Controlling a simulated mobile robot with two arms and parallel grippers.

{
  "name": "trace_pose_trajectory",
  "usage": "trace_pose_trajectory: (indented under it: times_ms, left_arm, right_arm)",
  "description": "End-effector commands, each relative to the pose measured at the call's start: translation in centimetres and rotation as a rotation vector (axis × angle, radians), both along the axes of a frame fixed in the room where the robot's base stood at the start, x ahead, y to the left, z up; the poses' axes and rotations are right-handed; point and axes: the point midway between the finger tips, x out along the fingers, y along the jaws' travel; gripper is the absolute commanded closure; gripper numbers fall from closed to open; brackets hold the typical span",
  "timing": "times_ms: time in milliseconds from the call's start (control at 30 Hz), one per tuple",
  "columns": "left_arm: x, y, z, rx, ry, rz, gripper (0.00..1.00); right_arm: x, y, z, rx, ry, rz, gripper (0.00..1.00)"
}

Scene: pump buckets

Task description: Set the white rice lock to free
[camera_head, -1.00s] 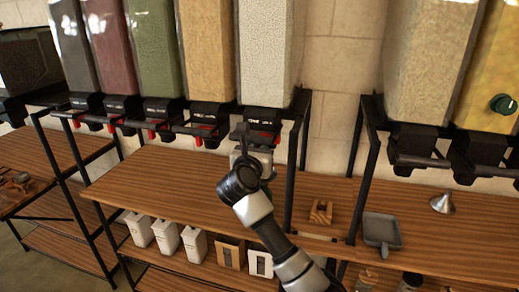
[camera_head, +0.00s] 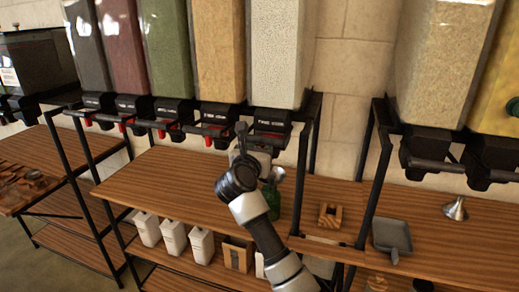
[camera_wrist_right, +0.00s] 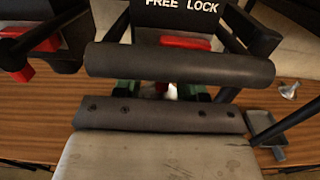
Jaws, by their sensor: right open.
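The white rice bin (camera_head: 274,50) is the pale bin at the right end of the left rack. Its black dispenser (camera_head: 270,118) has a red part below it. In the right wrist view the words FREE LOCK show on the dispenser's black front (camera_wrist_right: 180,8), with the red part (camera_wrist_right: 188,42) beneath and a dark bar (camera_wrist_right: 180,63) crossing in front. My right gripper (camera_head: 243,145) is open, just in front of and left of this dispenser. The lock's setting cannot be told. My left gripper is not in view.
Several other dispensers with red parts line up to the left. A green bottle (camera_head: 271,201) and a metal funnel (camera_head: 276,174) are close behind my right wrist. A wooden block (camera_head: 333,215) and grey scoop (camera_head: 392,236) lie to the right. The wooden shelf (camera_head: 160,180) at left is clear.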

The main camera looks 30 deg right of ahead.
Motion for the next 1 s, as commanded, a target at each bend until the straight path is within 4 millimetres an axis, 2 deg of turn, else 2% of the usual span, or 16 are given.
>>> trace_pose_trajectory:
  times_ms: [167,600,733,1000]
  left_arm:
    - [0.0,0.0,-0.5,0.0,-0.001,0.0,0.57]
    - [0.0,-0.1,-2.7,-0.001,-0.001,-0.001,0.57]
    - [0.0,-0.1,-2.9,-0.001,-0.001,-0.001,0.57]
    - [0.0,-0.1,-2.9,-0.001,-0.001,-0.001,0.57]
  right_arm:
    - [-0.8,1.1,-0.2,0.003,-0.002,0.003,0.58]
    - [-6.0,7.3,-0.3,0.002,0.001,0.004,0.58]
    - [-6.7,8.1,-0.2,0.001,0.0,0.002,0.58]
    - [-6.9,8.3,0.0,-0.001,0.001,0.001,0.58]
